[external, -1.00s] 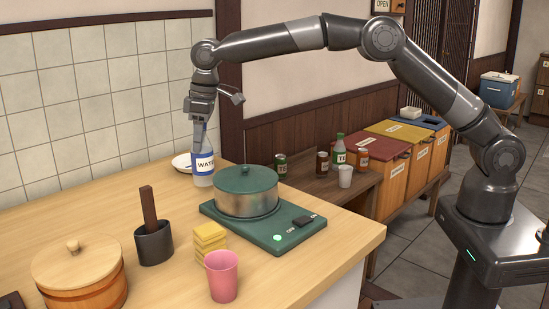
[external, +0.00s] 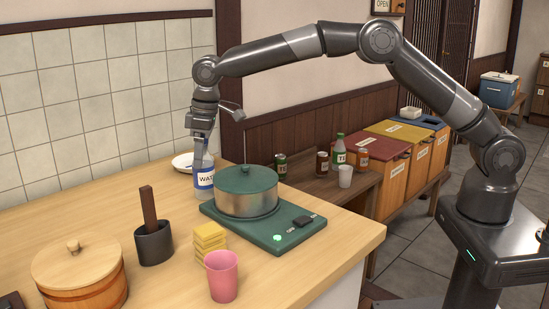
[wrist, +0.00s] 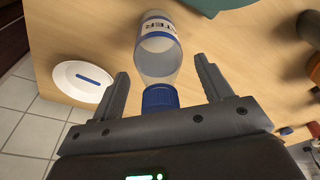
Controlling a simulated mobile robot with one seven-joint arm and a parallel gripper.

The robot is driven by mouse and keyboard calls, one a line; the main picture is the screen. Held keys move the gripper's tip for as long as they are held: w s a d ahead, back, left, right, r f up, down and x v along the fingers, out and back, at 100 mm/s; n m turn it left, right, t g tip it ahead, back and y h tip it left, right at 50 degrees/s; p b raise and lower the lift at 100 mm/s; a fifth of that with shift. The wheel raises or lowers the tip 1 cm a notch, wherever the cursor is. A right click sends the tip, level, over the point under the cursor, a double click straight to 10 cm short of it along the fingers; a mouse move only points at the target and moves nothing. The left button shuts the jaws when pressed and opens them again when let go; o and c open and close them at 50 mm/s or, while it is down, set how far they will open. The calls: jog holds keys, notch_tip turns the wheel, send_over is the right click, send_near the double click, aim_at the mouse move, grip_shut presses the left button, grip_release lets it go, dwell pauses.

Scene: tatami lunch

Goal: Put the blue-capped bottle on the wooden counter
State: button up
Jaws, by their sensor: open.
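The clear water bottle (external: 204,180) has a white and blue label and stands upright on the wooden counter (external: 340,237), behind the pot. In the wrist view the bottle (wrist: 158,50) shows its blue cap (wrist: 160,97) toward my palm. My gripper (external: 203,139) is over the bottle, pointing down, with its fingers around the bottle's top. In the wrist view the fingers of my gripper (wrist: 163,75) are spread, one on each side of the bottle, with gaps between. The cap is hidden by the fingers in the external view.
A green-lidded pot (external: 246,192) on a green cooker (external: 283,240) stands close right of the bottle. A white plate (wrist: 70,92) lies close by. Yellow sponges (external: 209,240), a pink cup (external: 221,277), a dark holder (external: 154,244) and a wooden tub (external: 80,285) stand nearer the front.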

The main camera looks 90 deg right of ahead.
jog(key=shift+r, duration=0.1)
notch_tip(320, 180, up, 12)
jog(key=s, duration=0.2)
jog(key=s+a+r+t, duration=0.15)
jog(key=s+r, duration=0.25)
jog(key=s, duration=0.4)
jog(key=s+a+r, duration=0.3)
jog(key=s+r, duration=0.1)
jog(key=s, duration=0.4)
jog(key=s+a+r+t, duration=0.15)
jog(key=s+r, duration=0.25)
jog(key=s, duration=0.4)
jog(key=s+f, duration=0.5)
jog(key=s, duration=0.8)
jog(key=s+a+f, duration=0.1)
jog(key=s+f, duration=0.4)
jog(key=s, duration=0.8)
jog(key=shift+t, duration=0.4)
